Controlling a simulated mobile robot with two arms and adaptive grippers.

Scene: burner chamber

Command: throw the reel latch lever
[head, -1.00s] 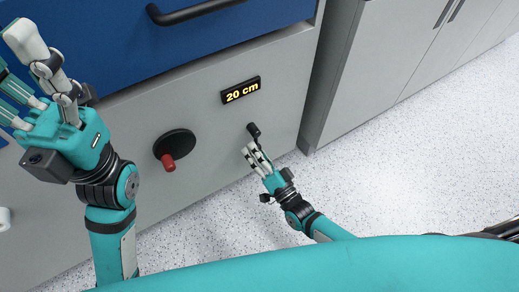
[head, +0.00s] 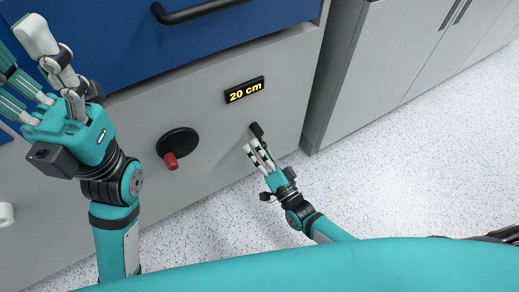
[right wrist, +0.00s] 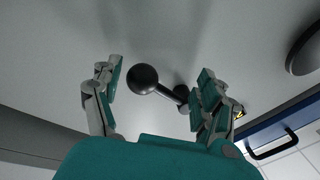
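The latch lever is a short dark lever with a black ball knob (right wrist: 143,78) on the grey panel. In the right wrist view the knob stands between the spread fingers of my right gripper (right wrist: 155,95), apart from both sides. In the head view the lever (head: 256,130) shows just above the fingertips of my right gripper (head: 258,152); part of it is hidden behind the fingers. My left gripper (head: 55,65) is raised at the left with its fingers spread, empty and away from the panel's lever.
A blue drawer with a black handle (head: 205,12) is above. A grey cabinet (head: 375,60) stands at right; the speckled floor (head: 420,160) is clear.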

